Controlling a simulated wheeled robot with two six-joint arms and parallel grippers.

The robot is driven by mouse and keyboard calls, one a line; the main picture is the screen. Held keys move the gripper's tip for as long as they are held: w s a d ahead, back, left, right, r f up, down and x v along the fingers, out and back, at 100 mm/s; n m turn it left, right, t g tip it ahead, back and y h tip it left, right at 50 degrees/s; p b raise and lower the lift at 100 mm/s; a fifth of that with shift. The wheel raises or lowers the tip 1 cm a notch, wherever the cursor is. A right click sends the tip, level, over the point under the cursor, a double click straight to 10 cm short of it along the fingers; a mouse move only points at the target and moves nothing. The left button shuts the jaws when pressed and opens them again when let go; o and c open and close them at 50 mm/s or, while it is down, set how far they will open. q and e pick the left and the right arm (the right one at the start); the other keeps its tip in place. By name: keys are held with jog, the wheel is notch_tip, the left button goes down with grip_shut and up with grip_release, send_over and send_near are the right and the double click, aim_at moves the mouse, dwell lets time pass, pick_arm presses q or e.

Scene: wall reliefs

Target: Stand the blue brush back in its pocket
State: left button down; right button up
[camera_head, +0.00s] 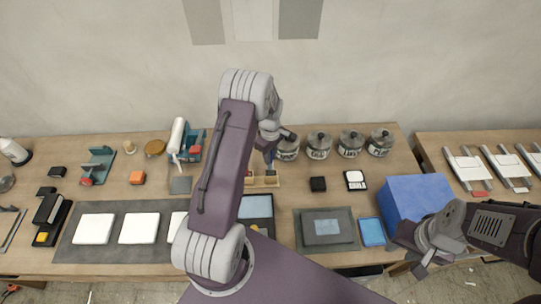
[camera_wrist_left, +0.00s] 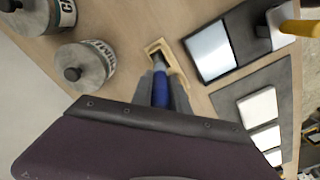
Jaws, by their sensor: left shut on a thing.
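The blue brush (camera_wrist_left: 160,90) is held between the fingers of my left gripper (camera_wrist_left: 161,84) in the left wrist view. Its far end points into the opening of a small wooden holder (camera_wrist_left: 178,72); I cannot tell whether the tip is inside or just above. In the head view, my left gripper (camera_head: 271,150) hangs over the wooden holder (camera_head: 263,182), partly hidden by my arm. My right gripper (camera_head: 416,256) is at the right, in front of a blue box, and its jaw opening is unclear.
Several lidded grey jars (camera_head: 318,146) stand behind and to the right of the holder. A grey mat with white tiles (camera_head: 139,228) lies at left front. A large blue box (camera_head: 413,197) stands near my right gripper. A small black block (camera_head: 318,184) lies right of the holder.

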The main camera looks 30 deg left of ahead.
aim_at(271, 169)
pick_arm(q)
jog(key=shift+d, duration=0.35)
pick_arm(e)
jog(key=shift+d+f, duration=0.1)
jog(key=shift+d, duration=0.25)
pick_arm(q)
jog(key=shift+a, duration=0.1)
jog(key=shift+a+f, duration=0.1)
jog(key=shift+f, duration=0.2)
jog(key=shift+f+b, duration=0.25)
jog(key=shift+b, duration=0.1)
pick_arm(e)
jog(key=shift+a+f, duration=0.15)
jog(key=shift+f, duration=0.2)
pick_arm(q)
jog(key=shift+f, duration=0.15)
pick_arm(e)
jog(key=shift+f, duration=0.2)
pick_arm(q)
jog(key=shift+f+b, duration=0.7)
jog(key=shift+f, duration=0.1)
pick_arm(e)
jog(key=shift+f, duration=0.55)
pick_arm(q)
jog(key=c, duration=0.7)
grip_release()
jog(key=shift+r, duration=0.1)
pick_arm(e)
jog(key=shift+r, duration=0.1)
